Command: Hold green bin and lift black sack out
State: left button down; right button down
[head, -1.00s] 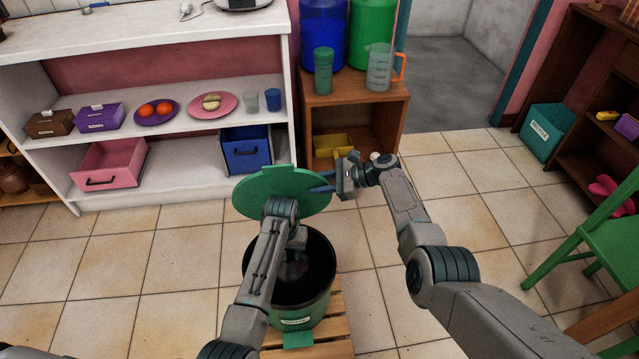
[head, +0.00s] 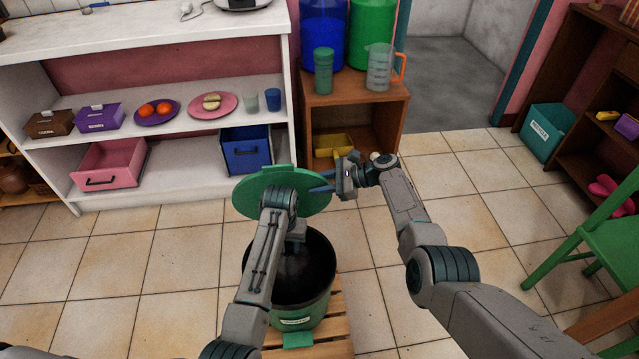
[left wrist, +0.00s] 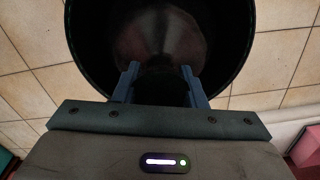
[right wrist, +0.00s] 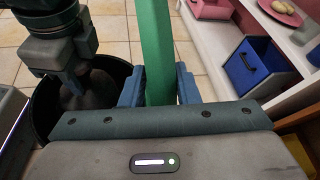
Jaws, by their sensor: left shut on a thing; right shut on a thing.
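The green bin (head: 297,318) stands on a wooden slatted stand, its mouth open and its inside dark. Its round green lid (head: 312,203) stands tipped up at the far side. My right gripper (head: 324,188) is shut on the lid's right edge; in the right wrist view the lid (right wrist: 157,45) lies between its fingers. My left gripper (head: 296,243) points down at the bin's mouth. In the left wrist view it is shut on the top of the black sack (left wrist: 160,85), which shows dark and shiny inside the bin. The sack's lower part is hidden.
The wooden stand (head: 336,325) is under the bin. A white shelf (head: 185,185) with drawers and plates is at the back left. A wooden cabinet (head: 355,101) with jugs stands behind the lid. A green chair (head: 590,235) is at the right.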

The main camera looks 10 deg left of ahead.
pick_arm(q)
jog(key=shift+r, duration=4.15)
jog(key=shift+w+f, duration=0.1)
pick_arm(e)
jog(key=c, duration=1)
grip_release()
jog(key=shift+f, duration=0.1)
jog(key=shift+d, duration=0.1)
